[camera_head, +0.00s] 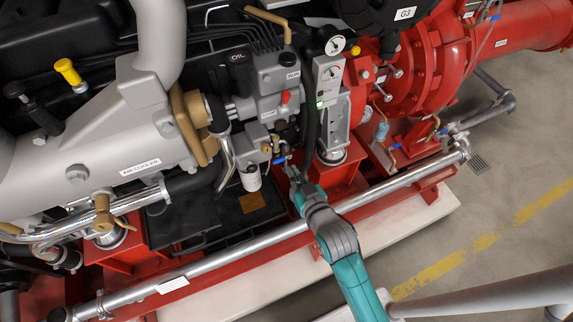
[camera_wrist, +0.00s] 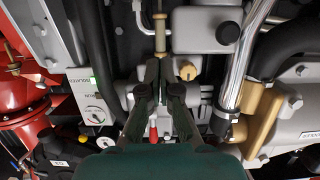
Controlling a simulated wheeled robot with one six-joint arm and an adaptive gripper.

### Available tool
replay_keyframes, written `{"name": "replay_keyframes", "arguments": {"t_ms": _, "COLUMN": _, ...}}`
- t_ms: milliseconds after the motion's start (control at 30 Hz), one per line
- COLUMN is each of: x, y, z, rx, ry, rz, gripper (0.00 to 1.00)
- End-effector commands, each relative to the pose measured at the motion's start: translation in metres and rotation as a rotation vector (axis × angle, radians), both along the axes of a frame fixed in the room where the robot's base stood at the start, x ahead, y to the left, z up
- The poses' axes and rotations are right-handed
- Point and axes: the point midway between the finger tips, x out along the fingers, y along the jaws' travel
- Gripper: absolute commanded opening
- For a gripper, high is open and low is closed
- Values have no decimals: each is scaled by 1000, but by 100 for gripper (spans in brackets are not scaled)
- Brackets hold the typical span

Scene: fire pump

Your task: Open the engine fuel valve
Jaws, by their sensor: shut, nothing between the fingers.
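A small brass fitting (camera_head: 267,147) with a blue lever (camera_head: 281,160) sits low on the grey engine side, above the red base frame. I see no label that names it as the engine fuel valve. My gripper (camera_head: 291,172) is just below and right of the blue lever; I cannot tell whether it touches it. In the wrist view my gripper (camera_wrist: 160,62) has its dark fingers together with nothing between them. A brass rod-like part (camera_wrist: 160,36) lies in line with the fingertips. The fingers hide what is behind them.
A chrome rail (camera_head: 225,258) runs along the front of the red frame. A white filter (camera_head: 250,178) and a grey gauge panel (camera_head: 329,80) flank the spot. The red pump (camera_head: 425,75) is at right. Open floor (camera_head: 500,190) lies at lower right.

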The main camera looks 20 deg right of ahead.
Motion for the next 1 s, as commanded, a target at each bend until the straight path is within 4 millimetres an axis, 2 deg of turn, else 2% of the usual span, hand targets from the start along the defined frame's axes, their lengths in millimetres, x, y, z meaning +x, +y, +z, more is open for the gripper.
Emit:
{"name": "replay_keyframes", "arguments": {"t_ms": 167, "x": 22, "y": 0, "z": -4, "rx": 0, "ry": -2, "rz": 0, "gripper": 0}}
{"name": "replay_keyframes", "arguments": {"t_ms": 600, "x": 95, "y": 0, "z": -22, "rx": 0, "ry": -2, "rz": 0, "gripper": 0}}
{"name": "replay_keyframes", "arguments": {"t_ms": 800, "x": 93, "y": 0, "z": -51, "rx": 0, "ry": 1, "rz": 1, "gripper": 0}}
{"name": "replay_keyframes", "arguments": {"t_ms": 1000, "x": 93, "y": 0, "z": -62, "rx": 0, "ry": -1, "rz": 2, "gripper": 0}}
